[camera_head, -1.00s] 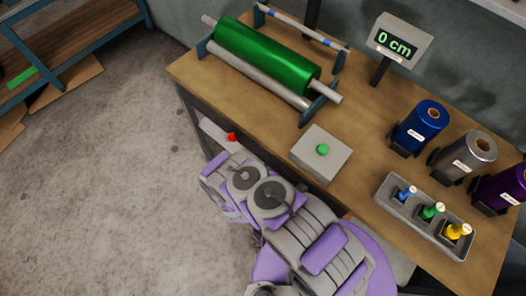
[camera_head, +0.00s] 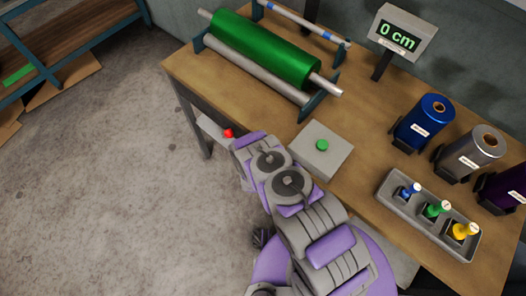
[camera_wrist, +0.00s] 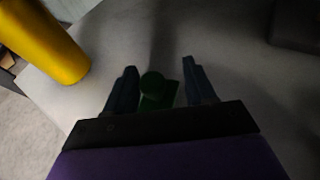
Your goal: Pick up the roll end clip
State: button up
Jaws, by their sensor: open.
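In the wrist view, my gripper (camera_wrist: 159,66) is open, with its two dark fingers apart. A small dark green piece with a round top (camera_wrist: 152,84) shows between the fingers, over a pale grey surface (camera_wrist: 230,70). It looks like the roll end clip, but the shade hides its details. I cannot tell whether the fingers touch it. In the head view, my arm bends beside the table's front edge, and my gripper and this piece are hidden.
In the head view, the wooden table (camera_head: 365,130) holds a green roll (camera_head: 265,48), a green-button box (camera_head: 322,150) and a grey tray (camera_head: 405,212). A red button (camera_head: 228,133) sits below the table edge.

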jog(key=shift+w+d, duration=0.15)
jog(key=shift+d, duration=0.5)
jog(key=shift+a+r, duration=0.15)
jog(key=shift+r, duration=0.05)
jog(key=shift+c, duration=0.2)
jog(key=shift+a+f, duration=0.25)
jog(key=shift+a, duration=0.55)
jog(key=c, duration=0.5)
jog(key=shift+d+r, duration=0.15)
jog(key=shift+d, duration=0.5)
grip_shut()
jog(key=shift+a, duration=0.1)
